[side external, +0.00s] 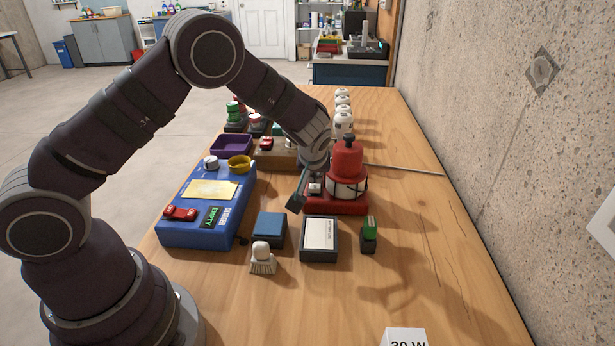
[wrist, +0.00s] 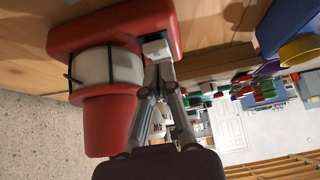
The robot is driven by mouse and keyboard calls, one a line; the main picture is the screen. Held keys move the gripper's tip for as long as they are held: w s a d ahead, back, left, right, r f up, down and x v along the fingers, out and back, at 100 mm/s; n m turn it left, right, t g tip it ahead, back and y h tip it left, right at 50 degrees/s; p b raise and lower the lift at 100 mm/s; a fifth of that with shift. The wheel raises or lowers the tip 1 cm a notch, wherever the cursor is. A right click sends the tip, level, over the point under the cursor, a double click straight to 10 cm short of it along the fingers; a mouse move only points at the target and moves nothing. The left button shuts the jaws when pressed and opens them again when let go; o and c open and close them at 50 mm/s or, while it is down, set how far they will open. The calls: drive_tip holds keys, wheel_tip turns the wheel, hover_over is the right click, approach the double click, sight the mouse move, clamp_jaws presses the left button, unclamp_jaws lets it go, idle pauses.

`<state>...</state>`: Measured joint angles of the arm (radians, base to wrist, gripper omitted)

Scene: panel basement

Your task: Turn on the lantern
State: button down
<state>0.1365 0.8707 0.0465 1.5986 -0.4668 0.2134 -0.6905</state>
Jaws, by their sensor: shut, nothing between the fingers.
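The red lantern (side external: 347,160) stands upright on the wooden table near the wall, with a pale banded globe and a red base. In the wrist view the lantern (wrist: 105,122) fills the left side, with a small white switch (wrist: 157,48) on its base. The globe shows no clear glow. My gripper (side external: 298,202) is at the lantern's left side, pointing down. In the wrist view my gripper (wrist: 159,70) is shut and empty, its fingertips right by the switch. I cannot tell whether they touch it.
A blue case (side external: 208,235) with small items lies to the left. A blue box (side external: 270,229), a black-framed box (side external: 319,240), a brush (side external: 262,262) and a green-topped block (side external: 369,233) sit in front. The table's right front is mostly clear.

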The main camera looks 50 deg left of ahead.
drive_tip(key=shift+f, duration=0.3)
drive_tip(key=shift+s+d+f, duration=0.15)
drive_tip(key=shift+s+f, duration=0.05)
drive_tip(key=shift+f, duration=0.3)
drive_tip(key=shift+r, duration=0.1)
drive_tip(key=shift+r, duration=0.75)
drive_tip(key=shift+r, duration=0.1)
drive_tip(key=r, duration=0.3)
drive_tip(key=d+r, duration=0.1)
drive_tip(key=shift+s+r, duration=0.25)
drive_tip(key=shift+s, duration=0.1)
drive_tip(key=s+d+r, duration=0.5)
drive_tip(key=shift+s+r, duration=0.15)
drive_tip(key=shift+s, duration=0.05)
